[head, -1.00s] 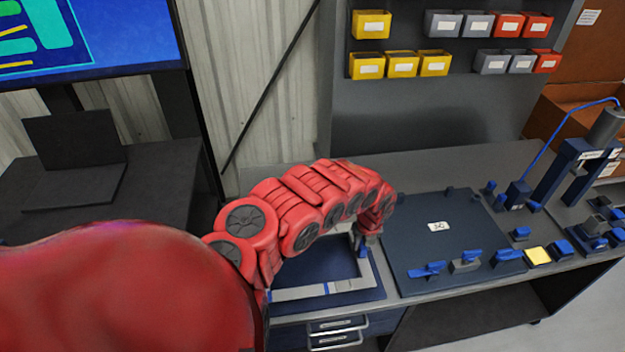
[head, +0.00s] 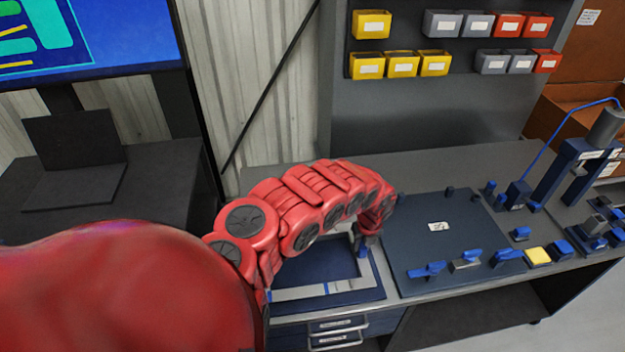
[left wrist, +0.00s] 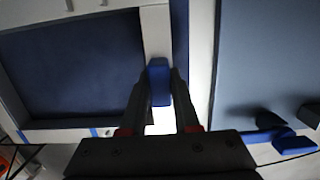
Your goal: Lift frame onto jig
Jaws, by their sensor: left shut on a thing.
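The pale grey frame (head: 305,291) is flat and rectangular, over a dark blue pad (head: 340,300) left of the jig; it also shows in the left wrist view (left wrist: 155,28). My left arm hides its far-left part in the head view. My left gripper (head: 367,243) is at the frame's right bar. In the left wrist view its fingers (left wrist: 160,88) are shut on a blue block (left wrist: 159,72) on that bar. I cannot tell whether the frame is raised. My right gripper is out of view.
Blue and grey clamps (head: 467,262) line the jig's front edge, with a yellow block (head: 537,256) beside them. A blue press (head: 563,165) stands at the right. Drawers (head: 337,330) sit below the pad. Small bins (head: 402,63) hang on the back panel.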

